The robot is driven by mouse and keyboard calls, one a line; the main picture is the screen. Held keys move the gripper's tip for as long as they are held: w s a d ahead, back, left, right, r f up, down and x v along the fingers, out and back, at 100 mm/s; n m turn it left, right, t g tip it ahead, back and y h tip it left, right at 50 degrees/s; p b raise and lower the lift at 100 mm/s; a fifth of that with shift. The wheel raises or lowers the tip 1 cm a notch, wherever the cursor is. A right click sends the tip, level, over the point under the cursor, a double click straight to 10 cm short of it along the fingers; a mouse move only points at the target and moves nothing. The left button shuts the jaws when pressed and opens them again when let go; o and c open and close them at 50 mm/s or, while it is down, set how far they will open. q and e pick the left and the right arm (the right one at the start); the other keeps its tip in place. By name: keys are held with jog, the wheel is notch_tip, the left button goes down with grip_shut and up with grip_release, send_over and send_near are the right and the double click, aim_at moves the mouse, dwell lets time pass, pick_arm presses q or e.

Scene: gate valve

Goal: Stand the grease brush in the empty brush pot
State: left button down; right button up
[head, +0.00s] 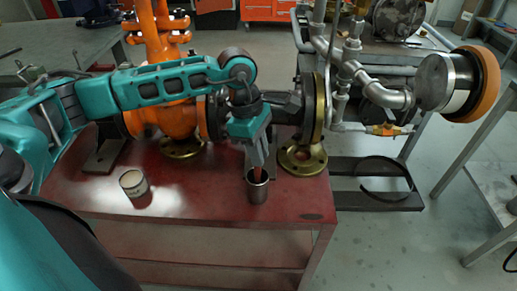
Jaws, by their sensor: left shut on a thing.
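My left gripper (257,160) points down over the red bench and is shut on the grease brush (257,174), of which only a short reddish part shows between and below the fingers. Directly below is a dark metal cup, the brush pot (258,191), upright near the front edge of the bench. The brush's lower end is at or inside the pot's mouth; I cannot tell whether it touches the bottom. A pale-topped tin with a printed label (134,184) stands on the bench to the left. My right gripper is not in view.
The red bench (200,196) is clear between tin and pot. A brass flange (303,159) lies close behind and right of the pot. The orange valve body (165,119) stands behind my left arm. Grey pipework (385,93) is at the right.

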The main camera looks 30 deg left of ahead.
pick_arm(q)
jog(key=shift+f, duration=0.15)
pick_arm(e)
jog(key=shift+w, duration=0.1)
pick_arm(q)
jog(key=c, duration=1)
grip_release()
jog(key=p+v, duration=0.1)
jog(key=v, duration=1.2)
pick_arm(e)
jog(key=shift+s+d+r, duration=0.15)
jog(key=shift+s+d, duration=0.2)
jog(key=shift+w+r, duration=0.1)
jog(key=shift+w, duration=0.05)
